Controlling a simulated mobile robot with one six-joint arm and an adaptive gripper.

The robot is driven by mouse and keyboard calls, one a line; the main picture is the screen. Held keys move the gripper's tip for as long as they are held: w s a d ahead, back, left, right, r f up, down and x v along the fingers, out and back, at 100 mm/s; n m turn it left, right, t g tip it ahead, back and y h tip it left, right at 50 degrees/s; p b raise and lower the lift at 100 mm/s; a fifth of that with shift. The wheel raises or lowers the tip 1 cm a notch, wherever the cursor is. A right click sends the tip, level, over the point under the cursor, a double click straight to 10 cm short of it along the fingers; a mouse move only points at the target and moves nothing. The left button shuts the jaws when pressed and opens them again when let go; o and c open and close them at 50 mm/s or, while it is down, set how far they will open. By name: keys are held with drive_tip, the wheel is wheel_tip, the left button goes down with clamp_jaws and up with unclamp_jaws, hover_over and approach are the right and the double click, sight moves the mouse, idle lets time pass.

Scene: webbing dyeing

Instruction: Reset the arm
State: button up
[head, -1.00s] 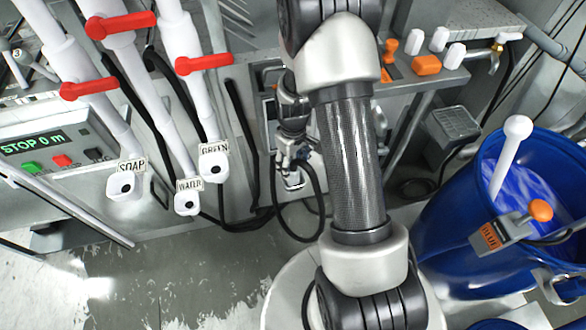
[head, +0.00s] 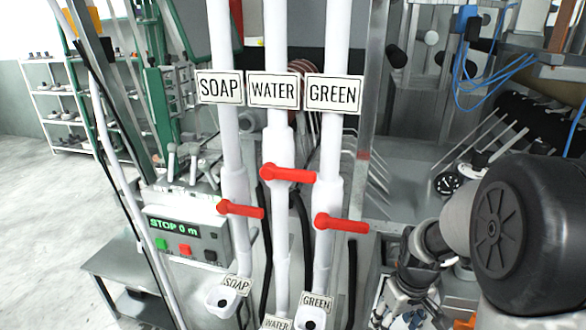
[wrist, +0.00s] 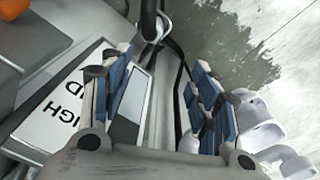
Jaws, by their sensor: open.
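My gripper (wrist: 160,115) is open in the wrist view, with its two blue-padded fingers apart and nothing between them. It also shows in the head view at the lower right (head: 400,312), small and partly cut off by the frame's bottom edge. My arm fills the lower right of the head view and hides what is behind it.
White pipes marked SOAP (head: 220,88), WATER (head: 273,90) and GREEN (head: 334,93) stand in the middle, each with a red lever. A control box (head: 187,236) reading STOP 0 m is left of them. Open floor (head: 60,190) lies far left.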

drive_tip(key=s+a+r+m+t, duration=0.1)
drive_tip(key=s+a+r, duration=0.25)
drive_tip(key=r, duration=0.35)
drive_tip(key=s+a+r+t, duration=0.1)
drive_tip(key=s+a+r, duration=0.25)
drive_tip(key=r, duration=0.25)
drive_tip(key=s+a+r+t, duration=0.1)
drive_tip(key=s+r, duration=0.1)
drive_tip(key=s, duration=0.4)
drive_tip(key=s+a+r+m, duration=0.1)
drive_tip(key=s+a+r, duration=0.1)
drive_tip(key=s, duration=0.3)
drive_tip(key=shift+s+r+t, duration=0.35)
drive_tip(key=shift+r+t, duration=0.05)
drive_tip(key=shift+a, duration=0.1)
